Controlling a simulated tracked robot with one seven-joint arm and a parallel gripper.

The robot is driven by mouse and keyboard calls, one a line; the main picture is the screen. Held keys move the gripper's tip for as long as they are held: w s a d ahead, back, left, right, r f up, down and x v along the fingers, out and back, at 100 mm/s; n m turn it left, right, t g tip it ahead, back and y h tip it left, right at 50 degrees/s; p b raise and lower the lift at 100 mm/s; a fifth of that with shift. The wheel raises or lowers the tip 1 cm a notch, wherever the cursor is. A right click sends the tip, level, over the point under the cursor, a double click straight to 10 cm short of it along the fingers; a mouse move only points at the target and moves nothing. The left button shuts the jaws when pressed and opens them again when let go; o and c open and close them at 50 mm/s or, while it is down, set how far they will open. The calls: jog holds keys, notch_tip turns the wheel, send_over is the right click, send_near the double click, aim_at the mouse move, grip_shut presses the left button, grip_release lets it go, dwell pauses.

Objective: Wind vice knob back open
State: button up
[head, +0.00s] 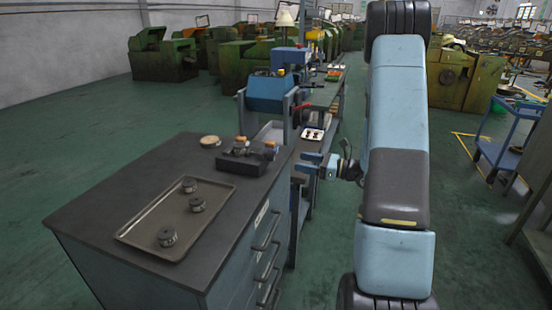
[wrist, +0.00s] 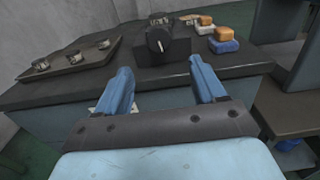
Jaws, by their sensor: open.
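A small dark vice (head: 246,158) sits on the dark top of a cabinet, near its far right corner. In the wrist view the vice (wrist: 158,50) is ahead of my gripper, with its round dark knob (wrist: 158,39) facing me and a light mark on it. My gripper (head: 318,166) is to the right of the cabinet in the head view. In the wrist view my gripper (wrist: 160,82) has its two blue fingers wide apart with nothing between them. The fingertips are short of the knob and do not touch it.
A metal tray (head: 130,233) with 3 round dark parts lies on the cabinet top (head: 90,195). Small orange and blue blocks (wrist: 223,40) lie right of the vice. A round tan disc (head: 210,141) lies left of it. A blue trolley (head: 505,140) stands far right.

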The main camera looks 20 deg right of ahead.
aim_at(274, 157)
jog(key=x, duration=1)
jog(key=shift+w+a, duration=0.15)
jog(key=shift+a, duration=0.15)
jog(key=c, duration=1)
jog(key=shift+c, duration=0.2)
